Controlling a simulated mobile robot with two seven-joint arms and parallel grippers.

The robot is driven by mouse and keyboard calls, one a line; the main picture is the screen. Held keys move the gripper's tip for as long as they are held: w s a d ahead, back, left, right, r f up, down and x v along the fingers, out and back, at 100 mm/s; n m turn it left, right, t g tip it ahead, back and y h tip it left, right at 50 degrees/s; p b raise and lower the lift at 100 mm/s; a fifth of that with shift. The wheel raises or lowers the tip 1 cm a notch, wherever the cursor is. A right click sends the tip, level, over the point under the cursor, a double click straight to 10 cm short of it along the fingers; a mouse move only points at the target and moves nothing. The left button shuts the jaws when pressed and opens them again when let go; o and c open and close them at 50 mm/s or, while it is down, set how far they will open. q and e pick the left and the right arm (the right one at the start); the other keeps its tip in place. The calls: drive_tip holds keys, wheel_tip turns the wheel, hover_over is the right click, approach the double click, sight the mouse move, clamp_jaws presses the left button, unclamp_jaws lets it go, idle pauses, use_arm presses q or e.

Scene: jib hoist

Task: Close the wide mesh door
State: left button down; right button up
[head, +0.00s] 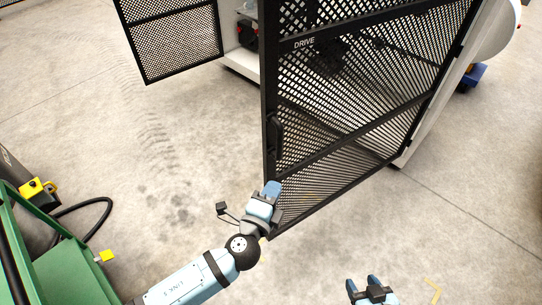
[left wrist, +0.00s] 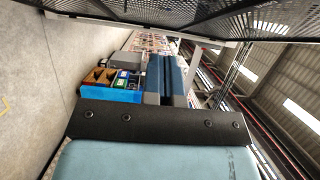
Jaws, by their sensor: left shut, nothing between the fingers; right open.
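The wide mesh door (head: 345,110) is a black framed panel marked DRIVE, standing swung out from the white cabinet (head: 445,95). Its near upright edge with a dark handle (head: 275,135) faces left. The door stands open. My left gripper (head: 271,190) is shut and empty, at the lower part of that edge; I cannot tell if it touches the frame. In the left wrist view its shut fingers (left wrist: 166,75) show, with dark mesh (left wrist: 220,18) along the top. My right gripper (head: 366,283) is open and empty at the bottom, apart from the door.
A smaller mesh door (head: 172,40) stands open at the upper left. A green frame (head: 70,270) with a black hose (head: 95,210) is at the lower left. The left wrist view shows a blue crate (left wrist: 105,95) of goods. The concrete floor between is clear.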

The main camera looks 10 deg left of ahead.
use_arm(q)
drive_tip(key=p, duration=0.2)
approach(280, 153)
drive_tip(key=w+d+r, duration=0.4)
drive_tip(key=d, duration=0.1)
drive_tip(key=w+a, duration=0.2)
drive_tip(key=shift+w+f+p, duration=0.3)
drive_tip(key=shift+w+p, duration=0.05)
drive_tip(key=shift+p, duration=0.05)
drive_tip(key=shift+w, duration=0.1)
